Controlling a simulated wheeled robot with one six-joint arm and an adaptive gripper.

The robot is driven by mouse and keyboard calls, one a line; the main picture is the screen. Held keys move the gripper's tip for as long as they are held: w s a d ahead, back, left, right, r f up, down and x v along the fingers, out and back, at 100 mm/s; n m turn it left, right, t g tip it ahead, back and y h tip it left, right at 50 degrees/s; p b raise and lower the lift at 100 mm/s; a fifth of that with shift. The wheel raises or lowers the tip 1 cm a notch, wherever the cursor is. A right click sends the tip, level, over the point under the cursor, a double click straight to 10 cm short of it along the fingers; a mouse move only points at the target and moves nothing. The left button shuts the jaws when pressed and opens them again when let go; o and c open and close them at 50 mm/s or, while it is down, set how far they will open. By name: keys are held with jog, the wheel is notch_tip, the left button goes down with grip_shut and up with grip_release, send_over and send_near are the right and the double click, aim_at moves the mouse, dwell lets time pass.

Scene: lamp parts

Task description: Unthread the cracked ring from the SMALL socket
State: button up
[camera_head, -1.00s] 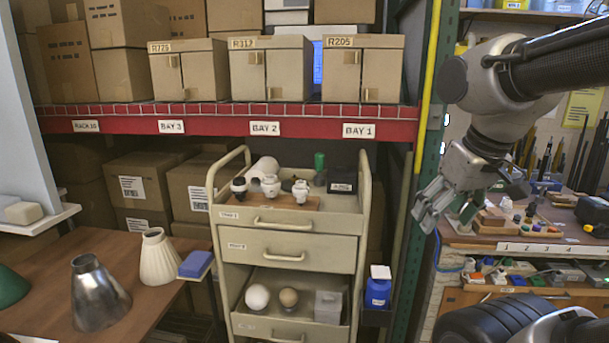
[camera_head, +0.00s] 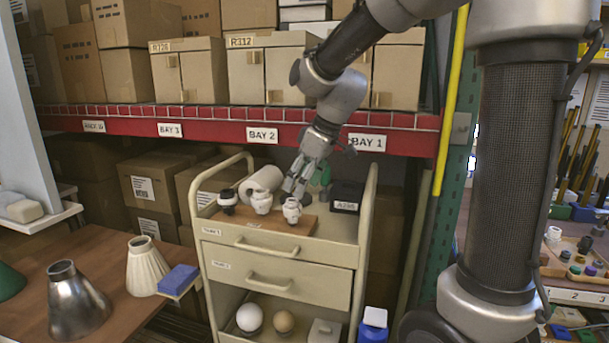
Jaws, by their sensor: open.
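Three lamp sockets stand in a row on a wooden board (camera_head: 250,222) on top of the beige cart. The middle socket (camera_head: 262,203) and the right socket (camera_head: 292,210) are white. I cannot tell from their sizes which is the small one, and no crack in a ring shows at this distance. My gripper (camera_head: 292,191) is open, pointing down just above and behind the right socket. Its fingers overlap the socket's top in the picture, so I cannot tell whether they touch.
A white cylinder (camera_head: 262,179) lies behind the sockets. A dark box (camera_head: 346,197) and a green item (camera_head: 321,176) stand to the right. The cart's side rails (camera_head: 368,205) rise beside its top. The red shelf beam (camera_head: 250,128) crosses behind. Lampshades (camera_head: 147,265) stand on the left table.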

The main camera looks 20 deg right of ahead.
aim_at(296, 199)
jog(key=x, duration=0.6)
jog(key=shift+f, duration=0.2)
jog(key=shift+c, duration=0.2)
jog(key=c, duration=1.2)
jog(key=n, duration=0.2)
jog(key=n+g, duration=0.1)
jog(key=shift+w+d+n+y, duration=0.1)
jog(key=shift+w+n+y, duration=0.1)
jog(key=shift+n+y, duration=0.2)
jog(key=n+g, duration=0.1)
jog(key=n, duration=0.2)
jog(key=shift+r+g+y, duration=0.1)
jog(key=shift+g+y, duration=0.2)
